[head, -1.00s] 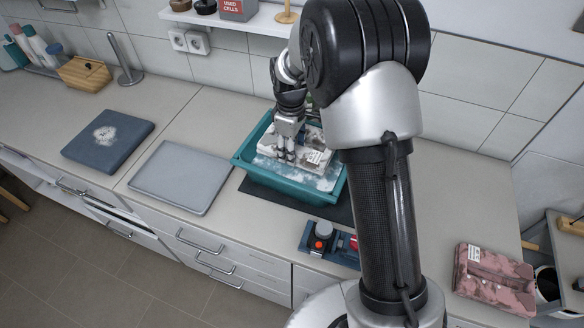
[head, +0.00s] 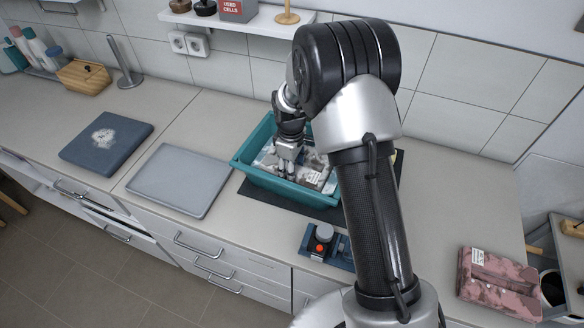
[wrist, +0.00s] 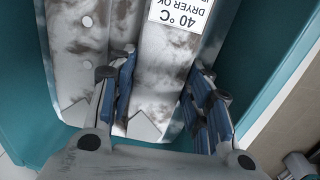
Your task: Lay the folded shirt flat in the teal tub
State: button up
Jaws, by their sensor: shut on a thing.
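The folded shirt (head: 315,174), mottled white, grey and brown, is inside the teal tub (head: 268,184). My gripper (head: 287,170) reaches down into the tub, with its fingers on the shirt. In the wrist view the shirt (wrist: 162,60) passes between the two fingers of my gripper (wrist: 165,105), which is shut on it. A white label reading "40 °C DRYER OK" shows on the shirt. The tub (wrist: 275,45) surrounds it there. Whether the shirt touches the tub floor cannot be told. My arm hides the tub's right end.
The tub stands on a dark mat (head: 250,190). A dark blue folded item (head: 107,140) and a grey flat slab (head: 180,178) lie to the left. A small device with an orange button (head: 322,242) is in front. A pink patterned bundle (head: 500,282) lies at right.

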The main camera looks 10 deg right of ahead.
jog(key=shift+f, duration=0.5)
jog(key=o, duration=1.2)
